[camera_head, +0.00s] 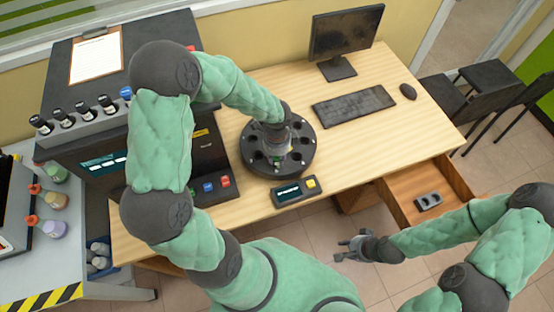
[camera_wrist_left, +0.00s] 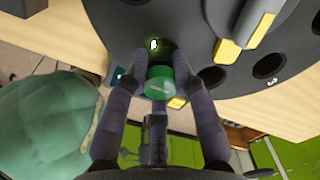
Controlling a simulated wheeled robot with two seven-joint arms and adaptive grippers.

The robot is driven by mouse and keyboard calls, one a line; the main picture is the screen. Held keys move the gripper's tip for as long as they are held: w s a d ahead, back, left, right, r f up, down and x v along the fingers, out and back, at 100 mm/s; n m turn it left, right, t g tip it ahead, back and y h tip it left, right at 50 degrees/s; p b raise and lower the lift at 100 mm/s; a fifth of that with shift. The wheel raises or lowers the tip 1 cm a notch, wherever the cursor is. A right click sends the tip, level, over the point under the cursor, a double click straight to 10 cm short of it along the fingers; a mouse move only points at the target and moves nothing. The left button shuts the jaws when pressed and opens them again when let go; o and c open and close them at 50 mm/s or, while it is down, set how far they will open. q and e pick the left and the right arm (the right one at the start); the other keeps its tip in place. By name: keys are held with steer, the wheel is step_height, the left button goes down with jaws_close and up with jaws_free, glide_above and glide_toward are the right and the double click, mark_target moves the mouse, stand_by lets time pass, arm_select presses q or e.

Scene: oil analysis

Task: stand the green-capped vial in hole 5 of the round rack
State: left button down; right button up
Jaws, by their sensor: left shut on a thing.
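The round rack (camera_head: 252,163) is a dark disc with a ring of holes, standing on the wooden desk. My left gripper (camera_head: 276,152) is over the rack's top, pointing down. In the left wrist view its fingers (camera_wrist_left: 162,84) are shut on the green-capped vial (camera_wrist_left: 160,82), gripping near the cap. My right gripper (camera_head: 352,245) is open and empty, away from the rack.
A dark analyser (camera_head: 215,150) is on the left, with a row of capped bottles (camera_head: 85,112) behind. Keyboard (camera_head: 353,106) and monitor (camera_head: 345,35) stand at the back. A drawer (camera_head: 455,185) is open at right.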

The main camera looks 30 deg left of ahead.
arm_select(q)
steer(key=shift+f, duration=0.6)
steer(key=shift+f, duration=0.1)
